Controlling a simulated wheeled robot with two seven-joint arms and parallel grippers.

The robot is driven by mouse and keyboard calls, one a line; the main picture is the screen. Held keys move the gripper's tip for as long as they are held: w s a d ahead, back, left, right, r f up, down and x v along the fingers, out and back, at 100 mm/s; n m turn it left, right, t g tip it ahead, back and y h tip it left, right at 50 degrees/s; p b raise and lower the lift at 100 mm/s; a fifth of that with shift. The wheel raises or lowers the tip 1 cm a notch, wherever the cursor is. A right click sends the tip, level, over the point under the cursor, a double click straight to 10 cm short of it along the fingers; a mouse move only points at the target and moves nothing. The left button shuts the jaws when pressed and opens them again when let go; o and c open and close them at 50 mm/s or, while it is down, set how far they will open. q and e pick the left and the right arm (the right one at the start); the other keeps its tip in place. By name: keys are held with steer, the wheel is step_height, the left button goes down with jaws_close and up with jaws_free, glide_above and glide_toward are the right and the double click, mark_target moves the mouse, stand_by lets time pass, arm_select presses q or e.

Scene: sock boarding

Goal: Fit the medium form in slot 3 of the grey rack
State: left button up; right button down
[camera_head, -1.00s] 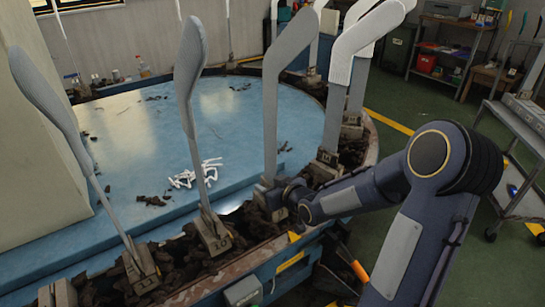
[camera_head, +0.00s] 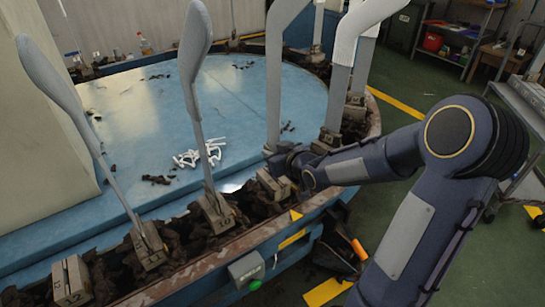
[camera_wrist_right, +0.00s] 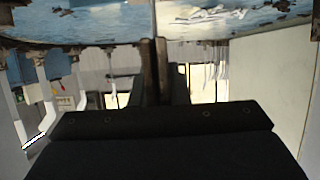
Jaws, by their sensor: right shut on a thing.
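A tall grey foot-shaped form (camera_head: 274,85) stands upright at the near right edge of the round blue table (camera_head: 240,105). My right gripper (camera_head: 280,158) is shut on its narrow lower end, just above a tan block (camera_head: 276,186). The arm hides part of this grip, so I cannot tell whether the form's foot is still in the block. In the right wrist view, the dark fingers (camera_wrist_right: 154,72) are closed together, with a thin grey strip (camera_wrist_right: 153,18) above them. I cannot make out a grey rack with numbered slots. My left gripper is not in view.
Other grey forms (camera_head: 193,70) (camera_head: 62,90) stand in numbered blocks along the table rim to the left, and white-covered ones (camera_head: 365,25) to the right. White scraps (camera_head: 198,154) lie on the table. A grey trolley (camera_head: 520,98) stands at the right.

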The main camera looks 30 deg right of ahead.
step_height(320, 180, up, 6)
steer(key=shift+r+p, duration=0.1)
steer(key=shift+p, duration=1.1)
step_height(320, 180, up, 7)
steer(key=p, duration=0.7)
